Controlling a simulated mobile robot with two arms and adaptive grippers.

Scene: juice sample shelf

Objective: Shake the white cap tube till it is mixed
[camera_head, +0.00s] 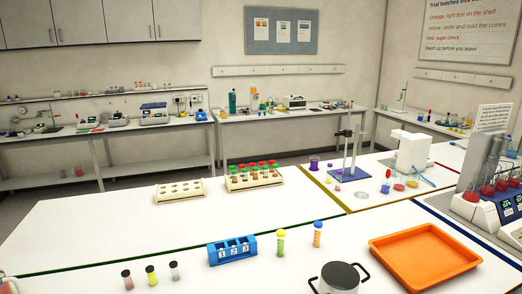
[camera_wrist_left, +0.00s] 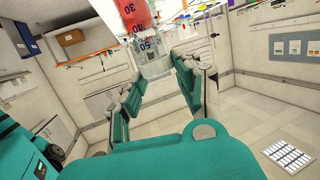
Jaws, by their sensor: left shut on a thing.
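My left gripper (camera_wrist_left: 160,95) shows in the left wrist view, with its teal and grey fingers shut on a clear graduated tube (camera_wrist_left: 150,47). Red content (camera_wrist_left: 133,14) fills the part of the tube at the top of that picture. A pale, clear-looking end lies between the fingers; I cannot make out the cap clearly. In the head view only a small reddish bit shows at the lower left edge, and I cannot tell what it is. My right gripper is in neither view.
A metal pot (camera_head: 340,280) and orange tray (camera_head: 425,256) stand at right. The white bench's left is mostly clear.

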